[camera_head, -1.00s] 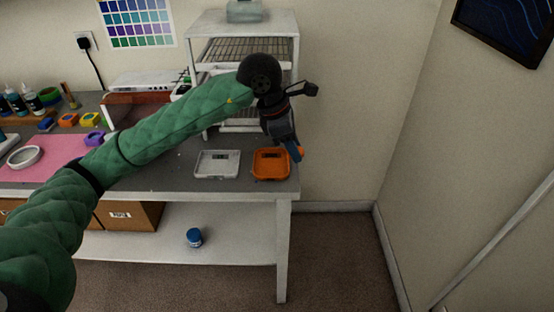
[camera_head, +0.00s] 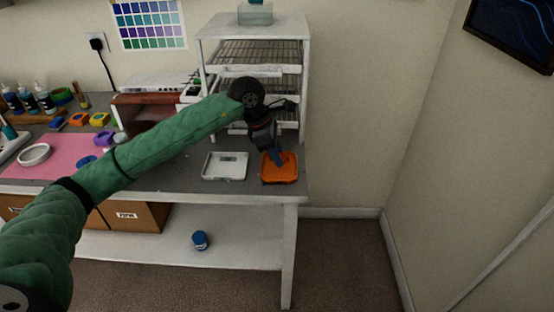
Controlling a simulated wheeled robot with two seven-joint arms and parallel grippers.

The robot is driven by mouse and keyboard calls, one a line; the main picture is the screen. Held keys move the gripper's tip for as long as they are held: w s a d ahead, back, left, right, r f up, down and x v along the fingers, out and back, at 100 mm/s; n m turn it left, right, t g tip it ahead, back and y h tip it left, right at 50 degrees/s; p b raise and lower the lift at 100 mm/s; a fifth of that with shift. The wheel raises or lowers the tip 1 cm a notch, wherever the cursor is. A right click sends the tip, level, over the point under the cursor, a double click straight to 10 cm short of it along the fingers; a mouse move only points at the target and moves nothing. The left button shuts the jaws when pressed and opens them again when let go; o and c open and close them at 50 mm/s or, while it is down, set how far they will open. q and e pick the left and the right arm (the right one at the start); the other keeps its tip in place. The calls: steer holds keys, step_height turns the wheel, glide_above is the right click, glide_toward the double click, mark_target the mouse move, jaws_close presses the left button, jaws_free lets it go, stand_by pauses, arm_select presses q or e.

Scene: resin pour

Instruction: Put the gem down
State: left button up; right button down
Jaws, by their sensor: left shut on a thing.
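My left gripper (camera_head: 279,157) points down over the orange tray (camera_head: 293,178) at the right end of the workbench. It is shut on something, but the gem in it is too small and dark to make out. The fingertips are at or just above the tray's inside; I cannot tell whether they touch it. My right gripper is not in view.
A white rack (camera_head: 204,50) with wire shelves stands behind the trays. A pink mat (camera_head: 60,155) with a white ring (camera_head: 34,154), small coloured pots and bottles are at the left. A blue jar (camera_head: 200,240) stands on the lower shelf (camera_head: 150,246). The bench's right edge is close to the orange tray.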

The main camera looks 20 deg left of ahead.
arm_select(q)
step_height(320, 180, down, 2)
steer(key=shift+f, duration=0.1)
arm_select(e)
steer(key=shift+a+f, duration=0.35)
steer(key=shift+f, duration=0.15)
arm_select(q)
steer(key=shift+f, duration=0.1)
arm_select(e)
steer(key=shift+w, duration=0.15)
arm_select(q)
steer(key=o, duration=0.9)
steer(key=shift+o, duration=0.2)
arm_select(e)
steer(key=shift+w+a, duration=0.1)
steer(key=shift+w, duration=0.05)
